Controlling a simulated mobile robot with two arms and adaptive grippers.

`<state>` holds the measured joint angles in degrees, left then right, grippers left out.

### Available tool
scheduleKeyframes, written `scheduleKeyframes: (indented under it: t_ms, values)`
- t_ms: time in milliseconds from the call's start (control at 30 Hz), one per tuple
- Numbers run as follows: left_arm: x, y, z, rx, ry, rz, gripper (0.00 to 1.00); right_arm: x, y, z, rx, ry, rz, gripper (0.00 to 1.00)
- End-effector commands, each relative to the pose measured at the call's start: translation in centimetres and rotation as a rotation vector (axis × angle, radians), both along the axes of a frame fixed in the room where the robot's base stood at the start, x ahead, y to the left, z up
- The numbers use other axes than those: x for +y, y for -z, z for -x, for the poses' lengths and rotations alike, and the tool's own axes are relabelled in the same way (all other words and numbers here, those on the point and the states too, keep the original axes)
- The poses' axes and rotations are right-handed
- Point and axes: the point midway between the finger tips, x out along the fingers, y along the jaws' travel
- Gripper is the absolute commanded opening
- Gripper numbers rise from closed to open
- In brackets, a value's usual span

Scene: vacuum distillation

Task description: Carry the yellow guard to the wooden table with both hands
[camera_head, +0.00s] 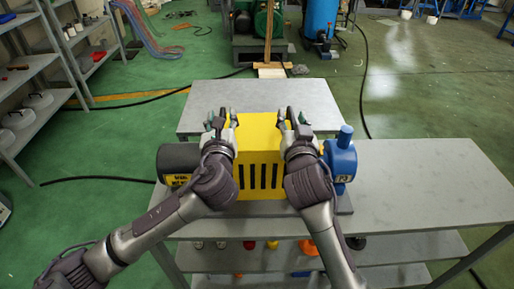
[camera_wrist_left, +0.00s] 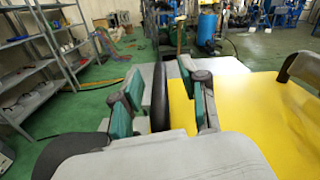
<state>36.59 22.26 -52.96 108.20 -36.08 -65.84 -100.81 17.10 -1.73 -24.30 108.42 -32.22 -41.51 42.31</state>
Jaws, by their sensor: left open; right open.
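The yellow guard (camera_head: 262,137), a box with dark vertical slots in its front, sits on the grey bench between a dark motor and a blue pump. My left gripper (camera_head: 221,121) is open at its upper left edge, and my right gripper (camera_head: 292,121) is open at its upper right edge. In the left wrist view, the guard's yellow top (camera_wrist_left: 265,110) lies right of my left gripper (camera_wrist_left: 160,105). A dark curved upright part (camera_wrist_left: 160,92) shows between the open fingers; I cannot tell what it belongs to. I cannot make out a wooden table.
The dark motor (camera_head: 178,160) and blue pump (camera_head: 340,160) flank the guard closely. A bare grey tabletop (camera_head: 300,96) lies just behind. The bench (camera_head: 420,185) is clear on the right. Shelves (camera_head: 30,75) stand at left, and a black hose (camera_head: 361,95) crosses the floor.

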Motion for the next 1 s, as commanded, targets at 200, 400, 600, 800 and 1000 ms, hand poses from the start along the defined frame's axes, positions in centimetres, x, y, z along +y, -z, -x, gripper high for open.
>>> scheduleKeyframes:
  t_ms: [200, 400, 600, 800, 1000]
  values:
    - [0.00, 0.00, -0.18, 0.000, 0.000, 0.001, 0.44, 0.00, 0.02, -0.19, 0.000, 0.000, 0.000, 0.44]
    - [0.01, 0.01, -0.16, 0.001, 0.000, 0.001, 0.27, 0.01, 0.01, -0.17, 0.000, 0.000, 0.000, 0.27]
    - [0.00, 0.02, -0.15, 0.001, 0.000, 0.001, 0.00, 0.01, 0.02, -0.16, 0.000, 0.000, 0.000, 0.00]
    - [0.02, 0.04, -0.14, 0.001, -0.001, 0.000, 0.00, 0.00, 0.02, -0.15, 0.000, 0.000, 0.000, 0.00]
    - [0.03, 0.05, -0.14, 0.001, -0.001, 0.000, 0.00, -0.01, 0.02, -0.15, 0.000, 0.000, 0.000, 0.00]
